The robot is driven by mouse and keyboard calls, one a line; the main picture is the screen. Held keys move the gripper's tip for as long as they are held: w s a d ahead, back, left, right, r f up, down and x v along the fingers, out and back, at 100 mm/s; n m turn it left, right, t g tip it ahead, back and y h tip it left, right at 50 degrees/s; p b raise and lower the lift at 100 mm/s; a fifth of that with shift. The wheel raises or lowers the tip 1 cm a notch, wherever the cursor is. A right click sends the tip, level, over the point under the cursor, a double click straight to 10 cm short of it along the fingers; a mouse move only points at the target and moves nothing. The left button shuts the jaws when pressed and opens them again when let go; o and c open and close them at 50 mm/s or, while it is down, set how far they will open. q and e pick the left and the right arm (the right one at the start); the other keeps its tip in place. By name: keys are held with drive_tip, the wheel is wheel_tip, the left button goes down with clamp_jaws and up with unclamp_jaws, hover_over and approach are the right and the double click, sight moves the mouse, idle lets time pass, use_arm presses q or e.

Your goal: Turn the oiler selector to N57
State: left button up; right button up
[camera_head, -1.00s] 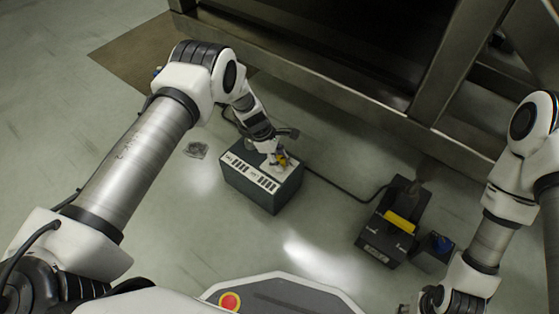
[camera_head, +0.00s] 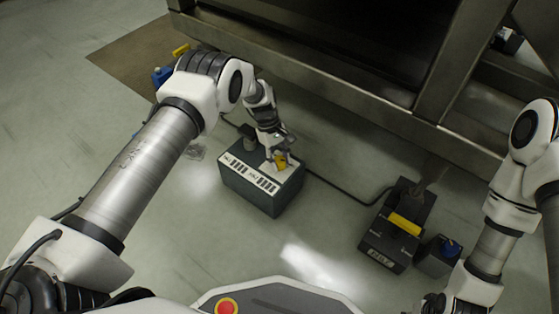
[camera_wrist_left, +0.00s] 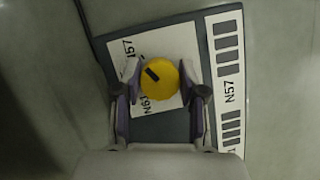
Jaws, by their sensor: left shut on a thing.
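The oiler selector is a round yellow knob (camera_wrist_left: 158,86) with a black pointer mark on a white label plate (camera_wrist_left: 183,107). The mark points to the upper left in the left wrist view, between a partly hidden label ending in 57 and an N63 label at lower left. My left gripper (camera_wrist_left: 160,72) is shut on the knob, one finger on each side. In the head view the knob (camera_head: 280,161) is on top of a dark box (camera_head: 262,200), with my left gripper (camera_head: 278,154) over it.
A white strip (camera_wrist_left: 229,90) with dark bars and N57 lies beside the knob's plate. A dark device with a yellow bar (camera_head: 405,224) and a smaller box with a blue knob (camera_head: 449,247) stand to the right. A cable runs across the floor. A metal frame (camera_head: 330,75) stands behind.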

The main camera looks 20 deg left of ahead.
idle(0.4)
use_arm(q)
drive_tip(key=o, duration=1.1)
drive_tip(key=shift+o, duration=0.2)
drive_tip(key=shift+r, duration=0.1)
drive_tip(key=v, duration=1.1)
drive_tip(key=shift+a+r, duration=0.15)
drive_tip(key=shift+r, duration=0.15)
drive_tip(key=shift+w, duration=0.15)
